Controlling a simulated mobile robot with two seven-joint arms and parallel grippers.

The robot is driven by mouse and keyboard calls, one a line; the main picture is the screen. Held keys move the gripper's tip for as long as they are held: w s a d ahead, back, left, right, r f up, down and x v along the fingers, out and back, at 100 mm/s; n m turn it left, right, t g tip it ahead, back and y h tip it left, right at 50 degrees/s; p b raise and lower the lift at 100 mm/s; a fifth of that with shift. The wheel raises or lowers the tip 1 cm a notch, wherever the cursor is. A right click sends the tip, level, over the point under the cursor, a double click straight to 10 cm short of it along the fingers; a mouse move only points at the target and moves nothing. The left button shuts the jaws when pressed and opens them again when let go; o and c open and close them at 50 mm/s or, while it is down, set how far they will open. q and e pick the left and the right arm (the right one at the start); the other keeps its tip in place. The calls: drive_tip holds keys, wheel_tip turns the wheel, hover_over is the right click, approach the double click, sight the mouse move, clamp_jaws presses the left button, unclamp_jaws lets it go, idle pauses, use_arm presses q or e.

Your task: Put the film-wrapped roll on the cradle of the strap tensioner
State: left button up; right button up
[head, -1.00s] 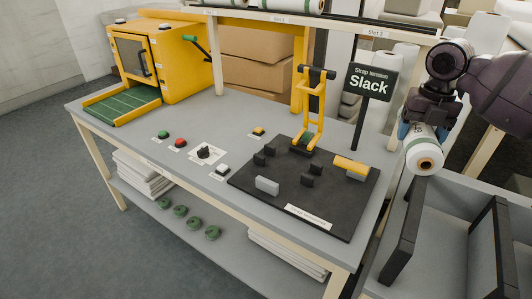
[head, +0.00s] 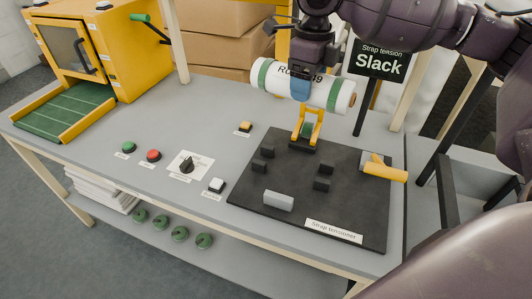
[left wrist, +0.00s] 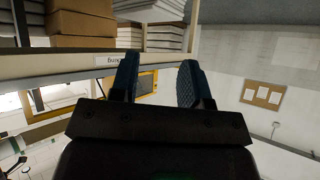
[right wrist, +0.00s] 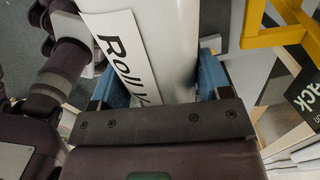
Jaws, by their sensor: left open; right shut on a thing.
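The white film-wrapped roll (head: 337,96) has green bands near its ends and a white label. My right gripper (head: 300,90) is shut on its middle and holds it in the air, roughly level, over the rear of the strap tensioner (head: 350,215). The roll (right wrist: 172,45) also fills the upper part of the right wrist view between the blue fingers. The cradle's small black blocks (head: 322,184) stand on the black board, bare. The roll hides part of the yellow upright frame (head: 308,130). My left gripper (left wrist: 157,85) is open and empty, in the left wrist view only.
A sign (head: 380,62) reads "Strap tension Slack". A yellow-ended lever (head: 385,171) and a grey block (head: 278,201) sit on the board. Buttons and a knob (head: 187,164) line the table left of it. A yellow machine (head: 90,45) with a green ramp stands far left.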

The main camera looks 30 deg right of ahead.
drive_tip(key=shift+w+a+n, duration=0.2)
drive_tip(key=shift+w+n, duration=0.05)
drive_tip(key=shift+n, duration=0.15)
drive_tip(key=shift+s, duration=0.25)
drive_tip(key=shift+s+d+r+n, duration=0.2)
drive_tip(key=shift+s+n, duration=0.1)
drive_tip(key=shift+n, duration=0.1)
drive_tip(key=shift+s+f, duration=0.1)
drive_tip(key=shift+f, duration=0.25)
wheel_tip(320, 180, down, 5)
drive_tip(key=shift+f+b, duration=0.1)
drive_tip(key=shift+b, duration=0.45)
wheel_tip(320, 180, down, 14)
drive_tip(key=b, duration=0.2)
drive_tip(key=shift+b, duration=0.35)
drive_tip(key=shift+w+f, duration=0.2)
drive_tip(key=shift+f, duration=0.05)
use_arm(q)
wheel_tip(320, 180, down, 3)
drive_tip(key=shift+s+d+f, duration=0.1)
drive_tip(key=shift+s+d, duration=0.05)
use_arm(e)
drive_tip(key=shift+r, duration=0.1)
